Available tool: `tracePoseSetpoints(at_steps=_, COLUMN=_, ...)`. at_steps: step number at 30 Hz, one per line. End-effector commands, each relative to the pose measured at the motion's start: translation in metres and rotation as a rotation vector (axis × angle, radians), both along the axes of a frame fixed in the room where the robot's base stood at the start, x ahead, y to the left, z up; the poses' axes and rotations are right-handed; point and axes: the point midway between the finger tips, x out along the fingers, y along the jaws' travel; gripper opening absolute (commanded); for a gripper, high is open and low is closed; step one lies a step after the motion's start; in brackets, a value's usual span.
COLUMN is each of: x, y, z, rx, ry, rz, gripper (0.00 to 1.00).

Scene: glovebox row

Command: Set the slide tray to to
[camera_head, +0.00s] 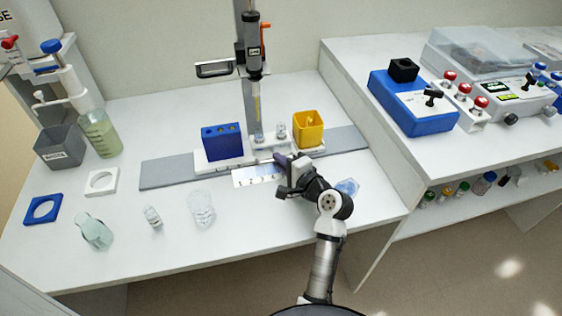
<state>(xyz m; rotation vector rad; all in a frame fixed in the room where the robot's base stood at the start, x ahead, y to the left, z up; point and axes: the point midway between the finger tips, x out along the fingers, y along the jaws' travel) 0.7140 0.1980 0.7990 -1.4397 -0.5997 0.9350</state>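The slide tray (262,153) is a white carriage on a long grey rail (168,174) near the back of the left bench. It bears a blue block with holes (222,142) at its left, small clear vessels (281,131) in the middle and a yellow square cup (308,130) at its right. A white strip with marks (257,175) lies in front of the rail; its marks are too small to read. My gripper (281,160) is at the tray's front edge, right of the strip's middle. Its dark fingertips overlap the edge in the picture; whether they touch or grip anything is unclear.
A column with a dark dispensing head (253,50) stands behind the tray. A blue box (412,104) is on the higher right bench.

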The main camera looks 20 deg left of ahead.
Motion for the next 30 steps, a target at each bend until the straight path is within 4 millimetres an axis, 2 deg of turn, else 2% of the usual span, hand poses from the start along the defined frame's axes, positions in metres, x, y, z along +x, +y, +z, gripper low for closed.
tracePoseSetpoints(at_steps=10, x=-0.001, y=0.001, z=0.0, rx=-0.001, ry=0.002, rz=0.001, gripper=0.0)
tracePoseSetpoints(at_steps=21, x=-0.035, y=0.051, z=0.001, rx=-0.002, ry=0.003, rz=0.005, gripper=0.0)
tracePoseSetpoints(at_steps=30, x=-0.036, y=0.054, z=0.0, rx=-0.001, ry=0.001, rz=0.001, gripper=0.0)
